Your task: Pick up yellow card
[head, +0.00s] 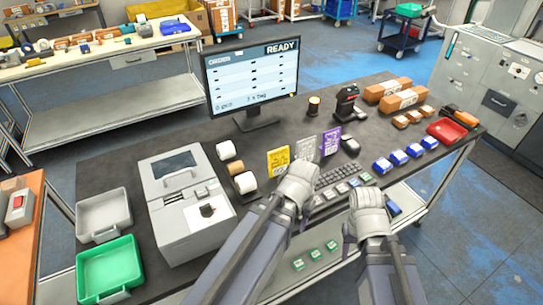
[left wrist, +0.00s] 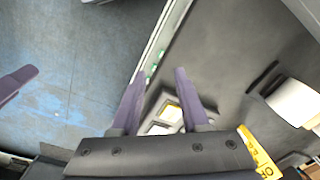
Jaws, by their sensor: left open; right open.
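The yellow card (head: 278,162) stands upright on the dark table, left of a grey card (head: 306,147) and a purple card (head: 331,141). My left gripper (head: 298,182) is just in front and to the right of the yellow card, apart from it, with its fingers hidden in the head view. In the left wrist view my left gripper (left wrist: 155,88) has its two purple fingers spread and empty. The yellow card (left wrist: 262,155) shows at the lower right there, outside the fingers. My right gripper (head: 368,205) is further right by the table's front edge, open.
A keyboard (head: 335,173) lies behind my grippers. White rolls (head: 245,183) and a grey printer (head: 187,205) stand left of the yellow card. A monitor (head: 252,82) is behind. A scanner (head: 346,100), blue boxes (head: 398,157) and a red tray (head: 446,130) are at the right.

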